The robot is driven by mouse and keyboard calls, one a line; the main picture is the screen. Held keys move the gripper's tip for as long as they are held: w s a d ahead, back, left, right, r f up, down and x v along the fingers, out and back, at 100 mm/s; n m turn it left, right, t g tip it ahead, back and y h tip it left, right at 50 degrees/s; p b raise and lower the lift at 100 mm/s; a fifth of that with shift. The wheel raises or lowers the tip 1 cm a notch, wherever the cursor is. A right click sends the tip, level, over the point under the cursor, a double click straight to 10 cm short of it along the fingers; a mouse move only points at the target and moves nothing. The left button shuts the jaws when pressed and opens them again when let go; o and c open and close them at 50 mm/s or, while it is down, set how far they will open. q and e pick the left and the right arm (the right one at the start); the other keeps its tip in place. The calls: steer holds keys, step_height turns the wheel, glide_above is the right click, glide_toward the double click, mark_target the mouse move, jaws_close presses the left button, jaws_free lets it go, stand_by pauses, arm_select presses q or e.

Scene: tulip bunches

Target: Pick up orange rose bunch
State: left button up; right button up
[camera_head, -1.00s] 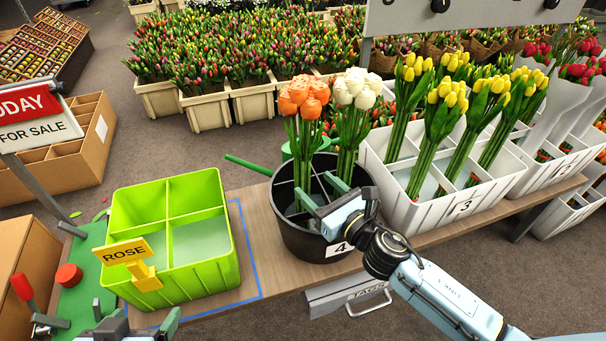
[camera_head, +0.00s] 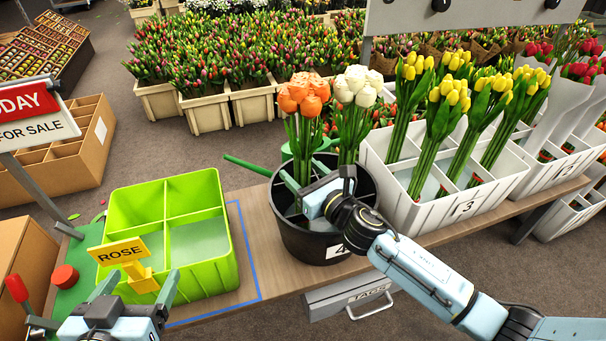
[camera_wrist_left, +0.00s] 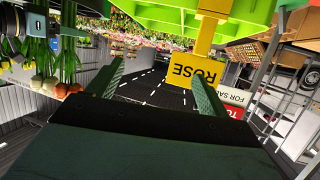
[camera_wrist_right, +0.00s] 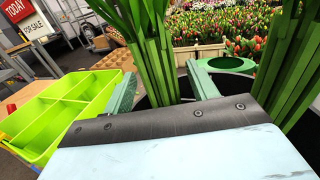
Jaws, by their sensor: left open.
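The orange rose bunch (camera_head: 303,95) stands upright in the black bucket (camera_head: 318,237), its green stems going down into it. A white bunch (camera_head: 357,86) stands just right of it. My right gripper (camera_head: 318,188) is at the bucket's mouth by the orange bunch's stems. In the right wrist view its two fingers (camera_wrist_right: 160,92) are apart, with green stems (camera_wrist_right: 150,60) between them, not visibly clamped. My left gripper (camera_head: 136,290) is open and empty, in front of the green ROSE crate (camera_head: 212,264); the left wrist view shows its spread fingers (camera_wrist_left: 158,80).
The crate's yellow ROSE sign (camera_head: 124,251) is close to my left gripper. White bins (camera_head: 470,205) of yellow tulips stand right of the bucket. A bare strip of wooden table (camera_head: 258,215) lies between crate and bucket.

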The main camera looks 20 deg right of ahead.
steer(key=c, duration=1.1)
steer(key=shift+c, duration=0.2)
steer(key=shift+r, duration=0.1)
